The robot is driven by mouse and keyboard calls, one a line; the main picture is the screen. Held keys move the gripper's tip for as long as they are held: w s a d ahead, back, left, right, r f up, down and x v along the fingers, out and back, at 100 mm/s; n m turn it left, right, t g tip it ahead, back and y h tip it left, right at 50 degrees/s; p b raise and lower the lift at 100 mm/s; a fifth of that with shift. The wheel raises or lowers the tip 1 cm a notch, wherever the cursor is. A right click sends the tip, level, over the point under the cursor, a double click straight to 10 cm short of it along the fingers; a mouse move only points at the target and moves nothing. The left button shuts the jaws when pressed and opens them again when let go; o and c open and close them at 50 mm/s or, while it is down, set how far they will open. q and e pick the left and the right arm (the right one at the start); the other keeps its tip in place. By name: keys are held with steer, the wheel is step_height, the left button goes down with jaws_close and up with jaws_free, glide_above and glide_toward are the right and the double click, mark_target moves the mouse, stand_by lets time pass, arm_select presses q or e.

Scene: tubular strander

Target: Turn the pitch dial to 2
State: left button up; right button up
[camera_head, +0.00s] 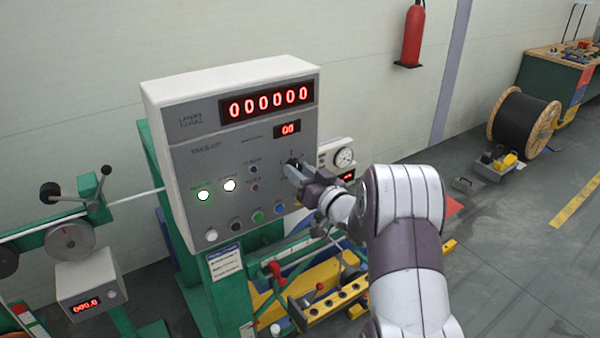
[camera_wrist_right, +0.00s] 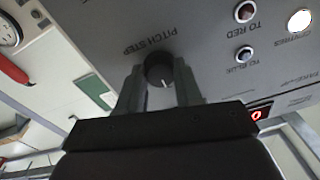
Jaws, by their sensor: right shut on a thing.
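The pitch dial is a dark round knob with a white pointer line, under the label PITCH STEP in the right wrist view (camera_wrist_right: 159,70). My right gripper (camera_wrist_right: 160,88) has one finger on each side of the knob and is shut on it. In the head view my right gripper (camera_head: 294,172) reaches the right side of the grey control panel (camera_head: 215,165) and largely hides the dial. The numbers around the dial cannot be read. A small red display (camera_head: 288,129) above it appears to read 00. My left gripper is not in view.
A white gauge box (camera_head: 342,158) stands close behind the gripper on the right.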

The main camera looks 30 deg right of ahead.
steer(key=o, duration=1)
steer(key=shift+s+f, duration=0.1)
steer(key=shift+o, duration=0.2)
steer(key=s+d+b, duration=0.1)
steer(key=s+b, duration=0.3)
steer(key=s, duration=0.8)
steer(key=shift+s+d+f, duration=0.25)
steer(key=shift+s+f, duration=0.05)
steer(key=shift+s, duration=0.05)
